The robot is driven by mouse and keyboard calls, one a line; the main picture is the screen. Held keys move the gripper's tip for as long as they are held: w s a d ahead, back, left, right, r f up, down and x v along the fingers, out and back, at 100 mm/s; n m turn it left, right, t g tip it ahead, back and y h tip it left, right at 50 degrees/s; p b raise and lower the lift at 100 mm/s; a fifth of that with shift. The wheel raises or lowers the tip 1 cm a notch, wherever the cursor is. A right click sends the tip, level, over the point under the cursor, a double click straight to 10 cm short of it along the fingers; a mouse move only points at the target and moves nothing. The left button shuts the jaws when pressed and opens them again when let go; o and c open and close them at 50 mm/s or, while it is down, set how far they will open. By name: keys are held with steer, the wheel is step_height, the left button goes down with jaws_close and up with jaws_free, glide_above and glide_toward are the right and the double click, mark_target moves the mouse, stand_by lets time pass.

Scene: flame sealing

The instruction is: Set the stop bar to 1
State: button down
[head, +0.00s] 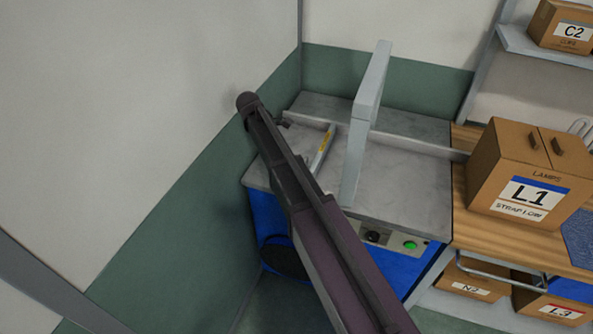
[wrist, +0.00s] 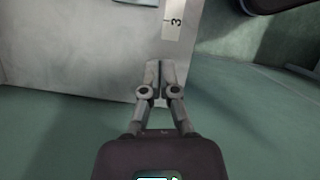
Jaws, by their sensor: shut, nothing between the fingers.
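The machine (head: 410,185) has a grey top and a blue front. A short pale bar with a yellow mark (head: 322,150) lies across the left part of its top and appears to be the stop bar; my arm hides part of it. In the wrist view a white scale strip (wrist: 172,20) shows the figure 3 on the grey surface. My gripper (wrist: 168,66) is shut and empty near the edge of that surface, just below the strip in the picture. Whether it touches the surface I cannot tell. In the head view my arm mostly hides the gripper.
A grey upright frame (head: 366,120) rises from the machine top. A black knob (head: 372,236) and a green button (head: 410,245) are on its front. A box marked L1 (head: 520,180) stands on the wooden bench at right. A wall is close at left.

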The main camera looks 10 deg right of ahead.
steer(key=shift+f, duration=0.1)
stand_by(0.3)
steer(key=b+x, duration=0.9)
steer(key=x, duration=0.1)
steer(key=shift+a, duration=0.1)
steer(key=shift+s+d, duration=0.25)
steer(key=shift+d, duration=0.75)
steer(key=shift+s+d, duration=0.3)
steer(key=shift+d, duration=0.65)
steer(key=shift+s, duration=0.15)
